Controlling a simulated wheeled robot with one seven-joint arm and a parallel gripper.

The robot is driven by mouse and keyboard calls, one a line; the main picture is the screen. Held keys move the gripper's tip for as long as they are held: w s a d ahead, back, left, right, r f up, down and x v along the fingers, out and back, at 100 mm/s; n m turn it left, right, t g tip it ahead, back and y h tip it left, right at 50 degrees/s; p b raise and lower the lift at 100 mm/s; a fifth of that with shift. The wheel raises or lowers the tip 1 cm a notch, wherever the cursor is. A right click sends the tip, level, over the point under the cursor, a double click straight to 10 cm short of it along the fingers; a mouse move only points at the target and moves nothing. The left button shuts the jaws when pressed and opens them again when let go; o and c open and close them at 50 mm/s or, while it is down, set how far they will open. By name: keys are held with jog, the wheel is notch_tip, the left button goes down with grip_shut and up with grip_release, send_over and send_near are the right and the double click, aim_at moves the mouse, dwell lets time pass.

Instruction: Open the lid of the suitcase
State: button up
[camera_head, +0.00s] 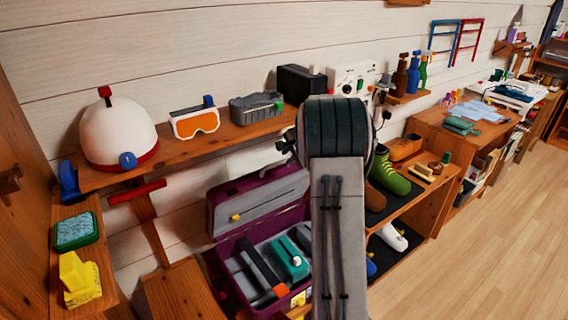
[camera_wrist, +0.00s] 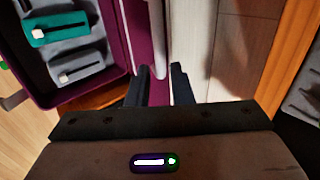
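The purple suitcase (camera_head: 232,268) stands below the wall shelf with its lid (camera_head: 258,198) raised and tilted back, showing a grey lining and a yellow catch. The body holds a teal case and grey and dark items. In the wrist view the suitcase body (camera_wrist: 112,45) is at the left, with the teal item inside. My gripper (camera_wrist: 159,78) has its two dark fingers apart, beside the suitcase's purple edge. A purple surface shows between and behind the fingers; I cannot tell whether they touch it. In the head view my arm hides the gripper.
The wooden shelf (camera_head: 190,148) above carries a white helmet (camera_head: 118,135), orange goggles (camera_head: 195,122) and boxes. A shoe rack (camera_head: 412,200) stands close at the right of my arm. A desk (camera_head: 440,125) is farther right. The floor (camera_head: 480,230) at the right is clear.

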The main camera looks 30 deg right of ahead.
jog(key=v, duration=0.6)
jog(key=shift+b, duration=0.45)
